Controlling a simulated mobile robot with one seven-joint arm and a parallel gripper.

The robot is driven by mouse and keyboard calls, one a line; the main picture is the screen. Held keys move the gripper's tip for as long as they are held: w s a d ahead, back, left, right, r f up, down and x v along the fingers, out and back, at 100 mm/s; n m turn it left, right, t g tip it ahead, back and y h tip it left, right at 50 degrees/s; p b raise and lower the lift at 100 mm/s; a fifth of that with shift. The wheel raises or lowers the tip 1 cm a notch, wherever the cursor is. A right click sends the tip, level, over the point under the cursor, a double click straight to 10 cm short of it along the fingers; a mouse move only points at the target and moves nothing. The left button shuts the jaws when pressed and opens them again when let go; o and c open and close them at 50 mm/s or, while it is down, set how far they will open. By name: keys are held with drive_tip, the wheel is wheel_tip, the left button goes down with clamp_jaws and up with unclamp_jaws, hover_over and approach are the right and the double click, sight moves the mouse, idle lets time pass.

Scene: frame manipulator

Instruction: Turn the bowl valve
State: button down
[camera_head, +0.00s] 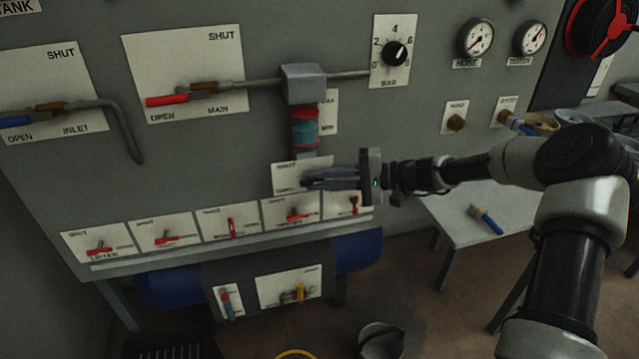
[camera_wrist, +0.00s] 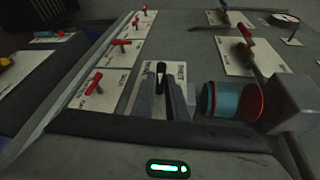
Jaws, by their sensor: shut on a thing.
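The bowl valve's white label plate (camera_head: 290,167) is on the grey panel, just below the blue and red filter bowl (camera_head: 305,128). The plate (camera_wrist: 179,72) shows around the handle, and the filter bowl (camera_wrist: 228,99) is beside the fingers.
A row of red-handled valves (camera_head: 231,227) runs along the panel's lower edge, close under my gripper. A grey block (camera_head: 303,84) with a pipe sits above the bowl. A white table (camera_head: 485,215) with a blue-handled brush (camera_head: 487,220) stands to the right.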

drive_tip(key=shift+s+a+f+y, duration=0.1)
drive_tip(key=shift+y, duration=0.4)
drive_tip(key=c, duration=1.7)
unclamp_jaws()
drive_tip(key=shift+c, duration=0.2)
drive_tip(key=s+d+r+p, duration=0.1)
drive_tip(key=d, duration=1.6)
drive_tip(key=shift+s+d+p, duration=0.2)
drive_tip(key=shift+s+p, duration=0.15)
